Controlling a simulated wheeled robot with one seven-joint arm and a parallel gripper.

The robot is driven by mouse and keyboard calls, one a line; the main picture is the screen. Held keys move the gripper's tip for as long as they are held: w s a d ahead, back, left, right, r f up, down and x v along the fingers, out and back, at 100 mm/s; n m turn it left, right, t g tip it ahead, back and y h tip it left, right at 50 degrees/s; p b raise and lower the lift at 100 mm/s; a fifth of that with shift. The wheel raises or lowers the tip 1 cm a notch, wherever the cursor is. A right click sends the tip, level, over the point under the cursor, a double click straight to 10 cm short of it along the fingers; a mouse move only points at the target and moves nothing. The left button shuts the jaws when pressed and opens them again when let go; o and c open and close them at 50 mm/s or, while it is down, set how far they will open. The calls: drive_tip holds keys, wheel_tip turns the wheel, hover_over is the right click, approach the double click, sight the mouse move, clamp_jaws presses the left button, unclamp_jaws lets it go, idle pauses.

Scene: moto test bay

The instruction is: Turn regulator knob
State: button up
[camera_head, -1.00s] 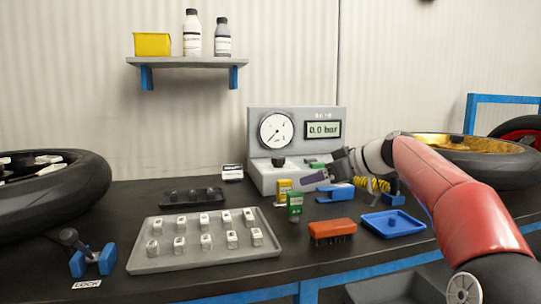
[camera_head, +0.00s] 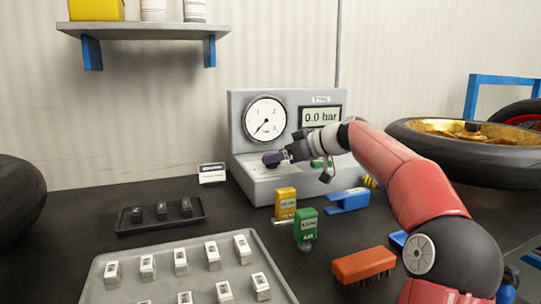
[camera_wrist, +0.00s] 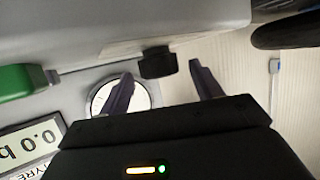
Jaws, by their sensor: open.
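The grey regulator console (camera_head: 238,135) stands at the back of the bench, with a round gauge (camera_head: 265,119) and a display (camera_head: 320,116) reading 0.0 bar. The fingers are apart and I see no contact with the knob.
A yellow block (camera_head: 285,198), a green AIR block (camera_head: 306,230) and a blue clamp-like part (camera_head: 347,201) stand in front of the console. An orange brush (camera_head: 363,265) and a grey tray (camera_head: 200,252) of white pieces lie nearer. A wheel (camera_head: 480,148) is at right.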

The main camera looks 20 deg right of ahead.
drive_tip(key=shift+x, duration=1.5)
drive_tip(key=c, duration=1)
drive_tip(key=shift+a+f+m+h+b, duration=0.15)
drive_tip(key=shift+f+m+h+b, duration=0.3)
drive_tip(key=shift+b, duration=0.75)
drive_tip(key=shift+r+m+t+h+b, duration=0.3)
drive_tip(key=shift+m+t+h+b, duration=0.5)
drive_tip(key=shift+m+h+b, duration=0.3)
drive_tip(key=shift+r, duration=0.15)
drive_tip(key=o, duration=1)
